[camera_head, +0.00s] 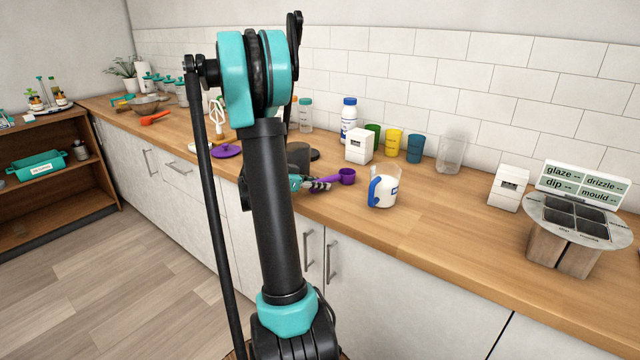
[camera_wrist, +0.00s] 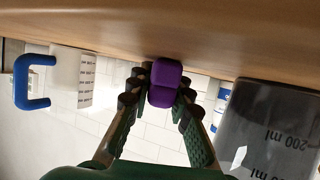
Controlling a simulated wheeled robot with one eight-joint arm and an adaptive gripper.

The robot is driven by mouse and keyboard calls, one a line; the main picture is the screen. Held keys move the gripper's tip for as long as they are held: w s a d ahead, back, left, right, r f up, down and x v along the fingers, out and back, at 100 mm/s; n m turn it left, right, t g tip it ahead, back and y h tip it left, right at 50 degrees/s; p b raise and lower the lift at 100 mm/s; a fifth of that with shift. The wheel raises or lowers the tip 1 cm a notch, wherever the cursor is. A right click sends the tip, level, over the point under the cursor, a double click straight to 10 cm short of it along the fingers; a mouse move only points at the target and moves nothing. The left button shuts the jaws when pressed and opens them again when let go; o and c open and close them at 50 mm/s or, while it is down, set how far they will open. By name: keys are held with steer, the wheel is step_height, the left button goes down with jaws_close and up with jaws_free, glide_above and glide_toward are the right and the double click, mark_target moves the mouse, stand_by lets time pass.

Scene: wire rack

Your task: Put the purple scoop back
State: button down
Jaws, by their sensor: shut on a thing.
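The purple scoop (camera_head: 347,176) is at the front part of the wooden counter, with its cup at the right end, to the left of the blue-handled jug. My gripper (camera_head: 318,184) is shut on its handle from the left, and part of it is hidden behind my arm. In the wrist view, the purple scoop (camera_wrist: 166,82) sits between the two fingertips of my gripper (camera_wrist: 160,97), close to the counter surface. I cannot tell whether the scoop touches the counter.
A white jug with a blue handle (camera_head: 383,188) stands right of the scoop. A dark measuring jug (camera_wrist: 268,125) is close beside my gripper. A white box (camera_head: 359,146), coloured cups (camera_head: 393,143) and a purple disc (camera_head: 228,151) are on the counter (camera_head: 440,220). Free counter lies further right.

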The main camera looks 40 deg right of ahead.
steer(key=c, duration=1.3)
jaws_free()
steer(key=shift+a, duration=0.1)
